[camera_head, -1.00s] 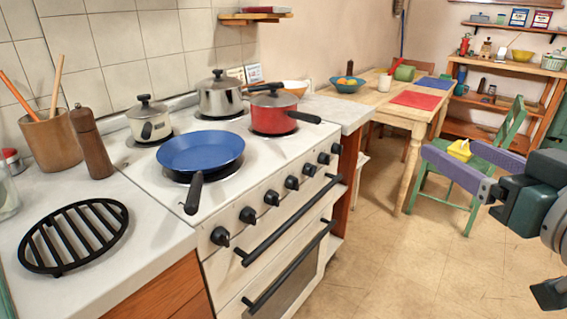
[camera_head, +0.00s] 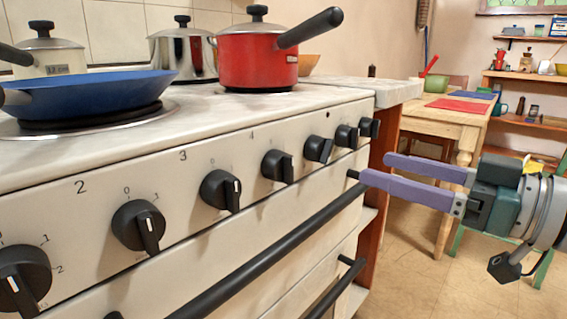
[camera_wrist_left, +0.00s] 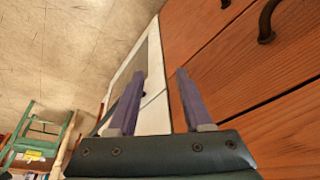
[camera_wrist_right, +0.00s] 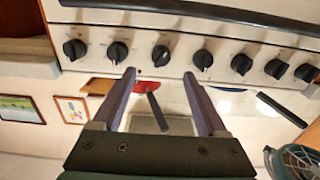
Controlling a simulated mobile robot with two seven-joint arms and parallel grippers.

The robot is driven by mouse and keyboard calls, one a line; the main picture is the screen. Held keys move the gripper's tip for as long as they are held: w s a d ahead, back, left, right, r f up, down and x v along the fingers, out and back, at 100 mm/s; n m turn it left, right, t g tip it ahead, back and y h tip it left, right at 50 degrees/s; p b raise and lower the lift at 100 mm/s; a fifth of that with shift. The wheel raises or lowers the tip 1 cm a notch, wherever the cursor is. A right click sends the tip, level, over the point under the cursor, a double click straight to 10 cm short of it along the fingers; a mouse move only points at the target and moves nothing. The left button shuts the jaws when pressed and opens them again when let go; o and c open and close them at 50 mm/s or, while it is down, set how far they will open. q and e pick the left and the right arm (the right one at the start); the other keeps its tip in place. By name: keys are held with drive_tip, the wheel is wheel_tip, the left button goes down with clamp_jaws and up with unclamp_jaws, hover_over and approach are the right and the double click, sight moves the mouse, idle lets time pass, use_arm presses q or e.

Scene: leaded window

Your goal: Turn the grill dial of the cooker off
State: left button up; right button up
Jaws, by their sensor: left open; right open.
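The white cooker front (camera_head: 205,265) carries a row of black dials with white pointer marks. Nearer ones include dials at the left (camera_head: 138,228) and middle (camera_head: 220,190); toward the right end are three more (camera_head: 319,149), (camera_head: 346,136), (camera_head: 369,127). I cannot read which is the grill dial. My right gripper (camera_head: 376,168) is open and empty, off the cooker's right end. In the right wrist view, its fingers (camera_wrist_right: 159,74) point toward the dial row, which appears upside down, with a dial (camera_wrist_right: 160,55) beyond the gap. My left gripper (camera_wrist_left: 161,71) is open and empty, facing cooker and drawers.
A black oven handle bar (camera_head: 275,250) runs below the dials. On the hob stand a blue pan (camera_head: 90,95), a red saucepan (camera_head: 255,62) and other pots, some handles jutting forward. A wooden table (camera_head: 440,118) stands behind at the right. Floor is free before the cooker.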

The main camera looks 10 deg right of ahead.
sight(330, 154)
drive_tip(key=b+x, duration=0.2)
drive_tip(key=x, duration=0.6)
drive_tip(key=shift+w+a, duration=0.2)
drive_tip(key=shift+a, duration=0.15)
clamp_jaws()
